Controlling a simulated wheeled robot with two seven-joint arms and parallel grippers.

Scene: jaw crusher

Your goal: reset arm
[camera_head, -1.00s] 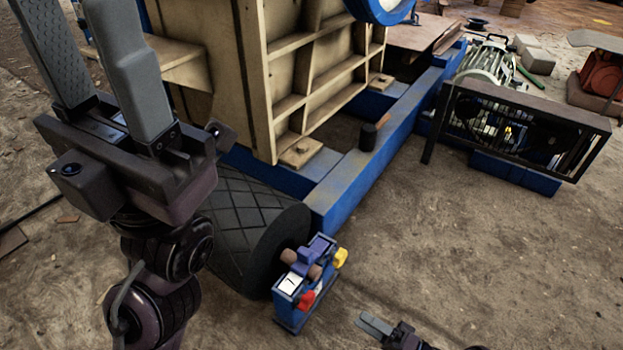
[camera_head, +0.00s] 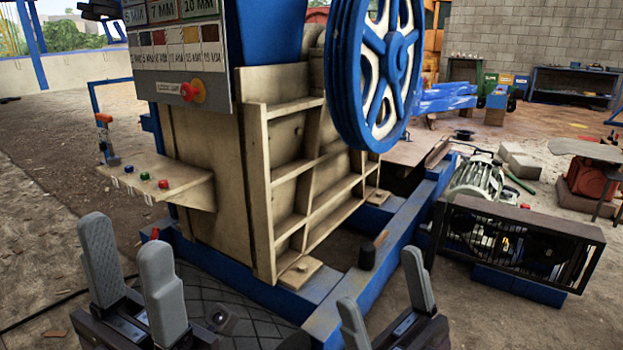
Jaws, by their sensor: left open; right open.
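My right gripper (camera_head: 386,305) is at the bottom centre, in front of the blue frame. Its two fingers also point up, spread apart and empty. The jaw crusher (camera_head: 315,190) has a beige ribbed body and stands in the middle, beyond both grippers. Neither gripper visibly holds anything.
A blue and white flywheel (camera_head: 378,70) is on the crusher. A control shelf with coloured buttons (camera_head: 158,185) juts out left, above my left gripper. A caged motor drive (camera_head: 515,245) stands right. Bare ground lies at the lower right.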

